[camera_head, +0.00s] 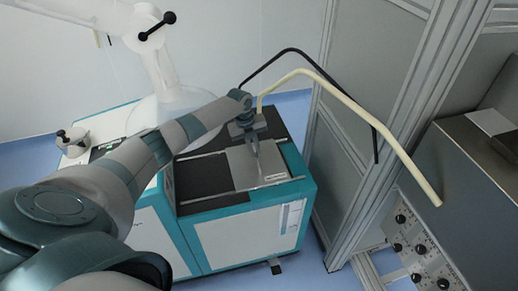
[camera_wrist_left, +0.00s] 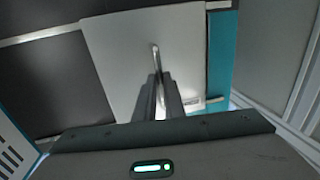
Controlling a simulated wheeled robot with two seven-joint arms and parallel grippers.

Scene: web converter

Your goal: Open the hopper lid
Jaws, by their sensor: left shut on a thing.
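The hopper lid (camera_head: 260,170) is a flat light-grey plate on top of a white and teal machine. It lies flat between two thin metal rails. A slim upright handle stands on it, and it shows in the left wrist view (camera_wrist_left: 155,57) between my finger tips. My left gripper (camera_head: 254,147) is above the lid, pointing down, with its fingers shut on the handle. In the left wrist view the gripper (camera_wrist_left: 160,88) hides part of the lid (camera_wrist_left: 118,62) below the handle. My right gripper is not in view.
The machine's dark top (camera_head: 205,178) lies bare left of the lid. A grey framed panel (camera_head: 350,110) stands close on the right, with a bent cream tube (camera_head: 355,108) and a black hose (camera_head: 325,75) arching above. A white cone-shaped vessel (camera_head: 165,105) is behind my left arm.

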